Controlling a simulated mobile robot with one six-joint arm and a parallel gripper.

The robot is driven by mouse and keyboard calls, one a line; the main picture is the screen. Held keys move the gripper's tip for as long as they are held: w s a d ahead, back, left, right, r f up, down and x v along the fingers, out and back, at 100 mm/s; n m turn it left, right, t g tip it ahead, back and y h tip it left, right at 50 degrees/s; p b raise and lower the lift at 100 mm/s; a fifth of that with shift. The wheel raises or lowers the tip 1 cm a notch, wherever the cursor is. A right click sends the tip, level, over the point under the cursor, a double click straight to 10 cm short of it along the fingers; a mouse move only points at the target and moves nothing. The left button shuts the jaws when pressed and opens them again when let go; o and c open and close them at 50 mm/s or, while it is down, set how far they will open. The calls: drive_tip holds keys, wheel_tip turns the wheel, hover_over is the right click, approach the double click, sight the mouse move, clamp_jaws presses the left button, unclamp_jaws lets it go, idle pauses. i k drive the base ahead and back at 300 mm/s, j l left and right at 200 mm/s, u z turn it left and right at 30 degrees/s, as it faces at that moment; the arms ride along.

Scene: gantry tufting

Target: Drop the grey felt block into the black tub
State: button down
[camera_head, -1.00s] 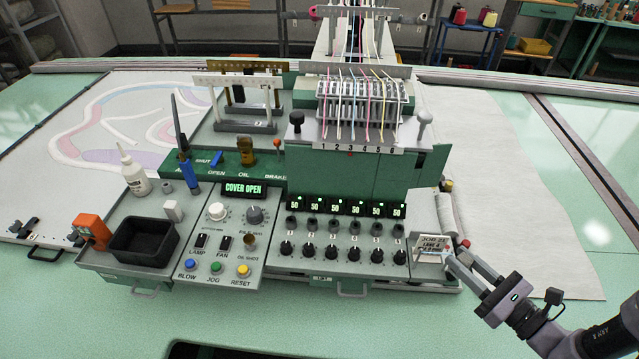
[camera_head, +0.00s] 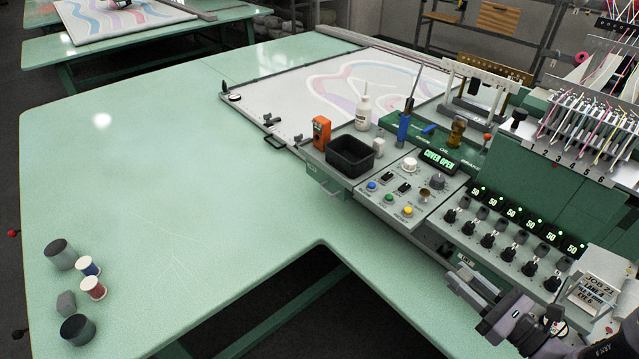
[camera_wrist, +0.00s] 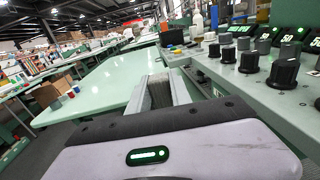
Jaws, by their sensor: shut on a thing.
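My gripper (camera_head: 463,275) is at the lower right of the head view, by the front edge of the console. It is shut on a grey block, which I take as the grey felt block (camera_wrist: 160,92), between the fingers in the wrist view. The fingers partly hide the block. The black tub (camera_head: 334,160) is an open rectangular box on the console's left end, up and left of my gripper and apart from it. It looks empty. In the wrist view a dark shape that looks like the tub (camera_wrist: 173,37) shows beyond the fingertips.
An orange device (camera_head: 321,132), a white bottle (camera_head: 363,112) and a small pale block (camera_head: 379,147) stand around the tub. Spools (camera_head: 92,288) and grey pieces lie at far left; the green table's middle is clear.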

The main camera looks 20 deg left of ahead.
sight(354, 162)
drive_tip(key=u, duration=0.35)
drive_tip(key=i+l+u, duration=0.1)
drive_tip(key=u, duration=0.25)
drive_tip(key=i+u, duration=0.1)
drive_tip(key=u, duration=0.2)
